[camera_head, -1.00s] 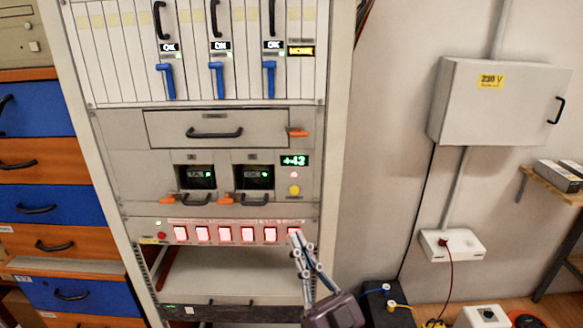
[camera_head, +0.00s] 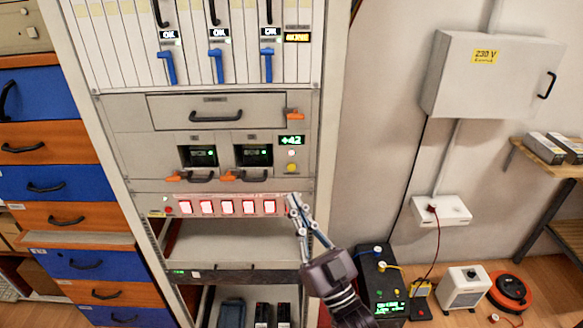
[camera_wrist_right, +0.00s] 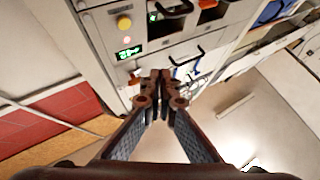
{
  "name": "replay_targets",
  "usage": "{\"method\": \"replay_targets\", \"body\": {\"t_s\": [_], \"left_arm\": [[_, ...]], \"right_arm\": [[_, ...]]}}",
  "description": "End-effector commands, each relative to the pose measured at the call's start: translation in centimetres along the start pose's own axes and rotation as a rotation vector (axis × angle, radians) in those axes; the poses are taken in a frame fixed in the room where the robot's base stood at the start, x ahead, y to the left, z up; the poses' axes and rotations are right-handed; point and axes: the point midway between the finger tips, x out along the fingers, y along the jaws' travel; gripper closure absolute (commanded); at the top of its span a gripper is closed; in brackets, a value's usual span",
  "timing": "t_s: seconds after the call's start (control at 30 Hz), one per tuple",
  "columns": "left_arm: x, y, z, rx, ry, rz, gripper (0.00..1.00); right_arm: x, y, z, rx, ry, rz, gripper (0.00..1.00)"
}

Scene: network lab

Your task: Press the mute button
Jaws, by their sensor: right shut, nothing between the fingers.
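A rack panel (camera_head: 160,201) carries a row of red-lit square buttons (camera_head: 227,207), with a small round red button (camera_head: 168,212) at its left end. I cannot read which control is marked mute. A round yellow button (camera_head: 291,167) sits above the row's right end, under a green display (camera_head: 291,141); the yellow button also shows in the wrist view (camera_wrist_right: 124,22). My right gripper (camera_head: 293,202) is shut and empty, its tips in front of the row's right end, hiding that part. I cannot tell whether they touch it. My left gripper is out of view.
Drawer handles (camera_head: 251,176) and orange latches (camera_head: 295,114) stick out from the rack above the row. An open shelf space (camera_head: 225,240) lies below it. A black box (camera_head: 380,280) and a white box (camera_head: 463,287) stand on the floor at right.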

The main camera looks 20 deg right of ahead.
Motion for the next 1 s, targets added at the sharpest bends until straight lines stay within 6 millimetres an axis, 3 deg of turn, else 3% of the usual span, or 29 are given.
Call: {"method": "replay_targets", "body": {"t_s": [0.6,1.0], "left_arm": [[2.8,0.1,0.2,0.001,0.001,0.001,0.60],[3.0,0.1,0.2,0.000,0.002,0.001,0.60]], "right_arm": [[5.1,3.8,3.9,-0.002,0.002,-0.001,1.00],[6.0,4.3,4.3,0.000,0.000,0.000,1.00]]}}
